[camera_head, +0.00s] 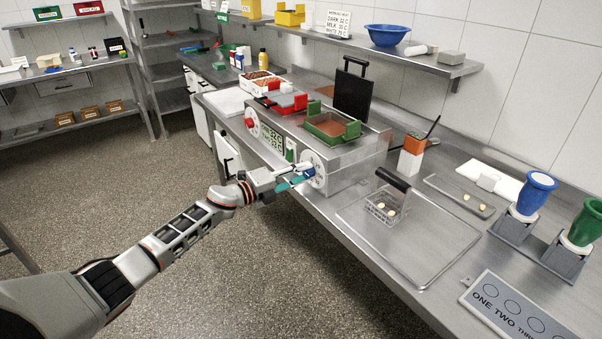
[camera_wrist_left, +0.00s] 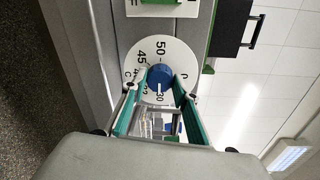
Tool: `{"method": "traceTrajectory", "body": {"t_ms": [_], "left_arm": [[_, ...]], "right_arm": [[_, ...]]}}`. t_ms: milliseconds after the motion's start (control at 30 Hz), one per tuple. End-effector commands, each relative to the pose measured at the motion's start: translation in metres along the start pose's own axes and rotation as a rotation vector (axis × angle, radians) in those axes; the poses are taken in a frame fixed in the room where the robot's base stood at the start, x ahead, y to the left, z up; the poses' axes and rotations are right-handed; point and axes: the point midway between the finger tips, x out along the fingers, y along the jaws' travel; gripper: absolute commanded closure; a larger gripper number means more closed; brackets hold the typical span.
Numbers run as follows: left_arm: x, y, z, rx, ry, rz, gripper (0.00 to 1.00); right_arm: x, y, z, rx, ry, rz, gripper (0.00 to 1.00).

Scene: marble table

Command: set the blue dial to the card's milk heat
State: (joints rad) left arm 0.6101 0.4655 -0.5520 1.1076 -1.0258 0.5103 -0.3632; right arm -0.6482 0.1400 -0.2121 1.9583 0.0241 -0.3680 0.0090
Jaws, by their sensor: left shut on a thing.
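The blue dial (camera_head: 309,172) is on the front of the steel melting machine (camera_head: 352,172), at its right end. In the left wrist view the blue dial (camera_wrist_left: 160,75) sits on a white numbered plate (camera_wrist_left: 142,58). Its white mark points down, toward what looks like 30. My left gripper (camera_head: 299,178) is shut on the dial; its teal fingers flank the knob in the left wrist view (camera_wrist_left: 160,88). The white card (camera_head: 333,22) stands on the wall shelf; its small milk line seems to read 30 C. My right gripper is not in view.
A red dial (camera_head: 250,123) and a green display (camera_head: 271,140) are on the machine's front, left of the blue dial. A steel tray (camera_head: 415,245) with a wire basket (camera_head: 384,206) lies to the right. The floor in front of the counter is clear.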

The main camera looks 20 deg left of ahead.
Motion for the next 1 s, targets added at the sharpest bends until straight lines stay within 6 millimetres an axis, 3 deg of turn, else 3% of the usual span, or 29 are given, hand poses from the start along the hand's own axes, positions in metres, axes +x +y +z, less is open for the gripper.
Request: {"method": "traceTrajectory", "body": {"t_ms": [267, 300, 367, 767, 1000], "left_arm": [[0.0, 0.001, -0.001, 0.0, 0.002, 0.001, 0.92], [0.0, 0.001, -0.001, 0.0, 0.002, 0.001, 0.66], [0.0, 0.001, -0.001, 0.0, 0.002, 0.001, 0.54], [-0.004, 0.0, 0.0, 0.002, 0.0, 0.001, 0.54], [-0.038, 0.002, 0.0, 0.003, 0.001, 0.003, 0.54]], "right_arm": [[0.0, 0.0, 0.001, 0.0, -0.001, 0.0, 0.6], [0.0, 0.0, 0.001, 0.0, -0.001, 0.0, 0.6], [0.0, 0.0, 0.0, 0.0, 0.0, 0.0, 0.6], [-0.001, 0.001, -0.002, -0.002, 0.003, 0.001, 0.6], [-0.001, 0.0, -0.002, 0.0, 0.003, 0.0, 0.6]]}}
